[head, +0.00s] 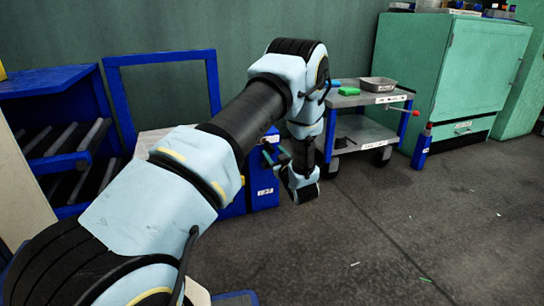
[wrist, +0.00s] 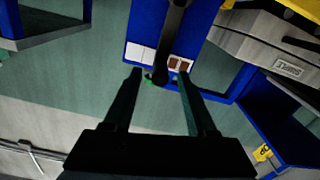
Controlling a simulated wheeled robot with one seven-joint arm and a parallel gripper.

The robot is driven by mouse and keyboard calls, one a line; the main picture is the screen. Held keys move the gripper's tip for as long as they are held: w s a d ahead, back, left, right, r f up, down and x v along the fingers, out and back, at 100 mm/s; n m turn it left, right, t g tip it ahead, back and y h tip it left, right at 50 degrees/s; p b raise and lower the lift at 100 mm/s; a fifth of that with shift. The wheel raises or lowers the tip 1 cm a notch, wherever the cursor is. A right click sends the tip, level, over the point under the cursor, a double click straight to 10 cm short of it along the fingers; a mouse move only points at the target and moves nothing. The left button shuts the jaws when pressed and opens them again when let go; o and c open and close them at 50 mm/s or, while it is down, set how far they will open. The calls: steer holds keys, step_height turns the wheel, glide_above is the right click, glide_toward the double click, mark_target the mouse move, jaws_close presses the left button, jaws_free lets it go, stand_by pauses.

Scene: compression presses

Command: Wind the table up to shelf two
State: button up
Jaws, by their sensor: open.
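My gripper (head: 270,154) is at the end of the bent arm, in front of a blue unit (head: 264,186) that my arm partly hides. In the wrist view my gripper (wrist: 158,76) is open, its two dark fingers apart. A dark bar (wrist: 174,32) comes down from the top and ends between the fingertips; it may be a crank handle, and I cannot tell whether it touches them. Behind it is a blue panel (wrist: 139,30) with pale labels. A blue rack (head: 55,83) with shelves of rollers stands at the left. The table's height against its shelves cannot be told.
A grey two-level cart (head: 352,131) holds a metal tray (head: 378,84) and a green item (head: 349,91). A blue bottle-like object (head: 422,148) stands beside a green cabinet (head: 465,65). The floor (head: 430,220) at the right is mostly clear.

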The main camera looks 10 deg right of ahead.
steer(key=shift+w+a, duration=0.15)
steer(key=shift+w, duration=0.85)
jaws_close()
stand_by(0.8)
